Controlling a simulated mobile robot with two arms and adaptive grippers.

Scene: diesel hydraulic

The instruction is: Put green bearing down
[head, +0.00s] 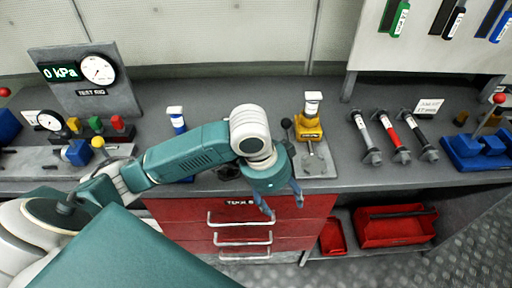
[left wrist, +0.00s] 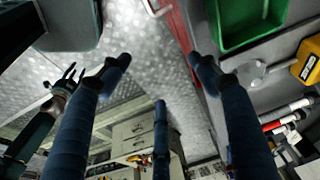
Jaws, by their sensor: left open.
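My left gripper (head: 282,203) is open, with its fingers pointing down in front of the bench edge, above the red drawers. In the left wrist view its blue fingers (left wrist: 160,75) are spread with nothing between them. I cannot make out a green bearing for certain. A small green block (head: 96,124) stands in a row at the left of the bench. A green tray (left wrist: 222,42) shows at the top right of the left wrist view; my arm mostly hides it in the head view. My right gripper (left wrist: 68,78) shows small at the left there, fingers spread.
A yellow fixture (head: 308,130) stands on a grey plate right of my left arm. Three shafts (head: 395,138) lie further right, then a blue block holder (head: 470,150). A test rig panel (head: 90,98) stands at the back left. Red drawers (head: 290,235) are below the bench.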

